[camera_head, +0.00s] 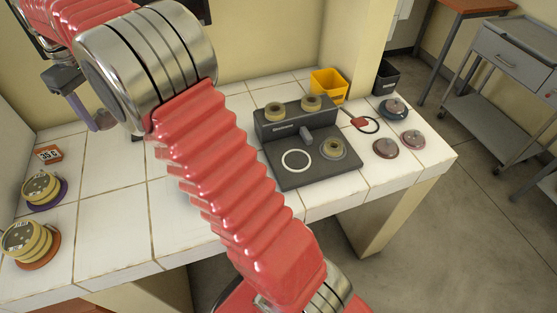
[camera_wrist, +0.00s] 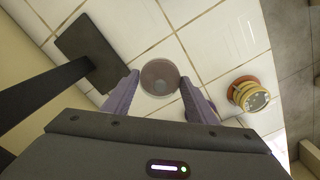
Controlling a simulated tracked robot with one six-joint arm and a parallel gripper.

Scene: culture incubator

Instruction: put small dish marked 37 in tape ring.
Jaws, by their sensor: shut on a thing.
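My gripper (camera_wrist: 160,95) is shut on a small round translucent dish (camera_wrist: 160,70), held between its purple fingers above the white tiles. In the head view my gripper (camera_head: 90,115) is at the upper left, partly hidden by my arm, and the dish (camera_head: 105,119) shows beside it. No 37 can be read on the dish. A white ring (camera_head: 283,161), which looks like the tape ring, lies flat and empty on the front left of the dark device (camera_head: 300,178). It is far to the right of my gripper in the head view.
A ringed round piece (camera_head: 333,151) sits right of the white ring. Dish stacks (camera_head: 41,188) (camera_head: 28,242) and a 35 C sign (camera_head: 48,155) stand left. Lidded dishes (camera_head: 394,107) (camera_head: 412,140) (camera_head: 386,148) and a yellow bin (camera_head: 328,84) stand right. A dark stand (camera_wrist: 88,48) is near my gripper.

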